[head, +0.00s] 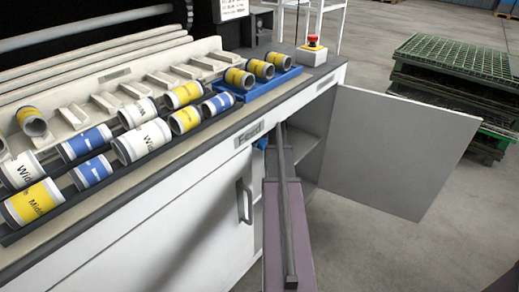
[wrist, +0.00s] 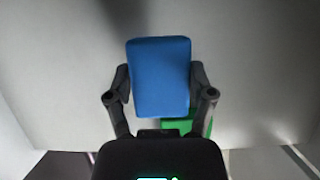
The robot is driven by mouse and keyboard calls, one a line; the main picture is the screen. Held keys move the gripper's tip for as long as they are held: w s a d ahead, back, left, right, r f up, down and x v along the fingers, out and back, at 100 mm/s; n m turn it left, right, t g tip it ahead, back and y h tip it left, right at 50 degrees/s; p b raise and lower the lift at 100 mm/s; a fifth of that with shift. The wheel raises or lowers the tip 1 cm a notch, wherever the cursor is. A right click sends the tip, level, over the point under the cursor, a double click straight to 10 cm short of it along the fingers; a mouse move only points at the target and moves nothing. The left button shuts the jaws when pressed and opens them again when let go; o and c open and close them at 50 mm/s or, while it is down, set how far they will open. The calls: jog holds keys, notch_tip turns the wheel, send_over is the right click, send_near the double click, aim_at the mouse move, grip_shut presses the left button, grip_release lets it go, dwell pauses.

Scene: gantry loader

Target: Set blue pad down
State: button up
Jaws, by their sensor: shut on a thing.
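The blue pad (wrist: 160,76) is a plain blue block with rounded edges, held between the two dark fingers of my gripper (wrist: 160,88) in the wrist view. A finger presses on each side of it. Behind its lower end a green object (wrist: 206,126) shows partly; most of it is hidden by the pad and gripper. A pale grey surface lies behind them, and I cannot tell whether the pad touches it. In the head view a small bit of blue (head: 262,144) shows inside the open cabinet, probably the pad; my gripper is hidden there.
The cabinet door (head: 400,150) stands open to the right, beside an inner shelf (head: 304,146). Above, the counter holds several labelled rolls (head: 142,142) and a blue tray (head: 262,90) of yellow ones. A red stop button (head: 313,41) stands at the counter's end.

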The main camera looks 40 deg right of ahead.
aim_at(260, 152)
dwell(0.3)
jog(key=shift+f+b, duration=1.75)
jog(key=shift+f, duration=0.05)
jog(key=shift+f, duration=0.15)
jog(key=o, duration=1)
jog(key=shift+c, duration=0.2)
jog(key=shift+r, duration=0.2)
jog(key=p+v, duration=0.4)
jog(key=v, duration=0.1)
jog(key=shift+w+p, duration=0.1)
jog(key=shift+p, duration=0.25)
jog(key=shift+s+r, duration=0.15)
jog(key=shift+s, duration=0.2)
jog(key=s, duration=0.7)
jog(key=s+d, duration=0.1)
jog(key=s, duration=0.3)
jog(key=shift+s, duration=0.2)
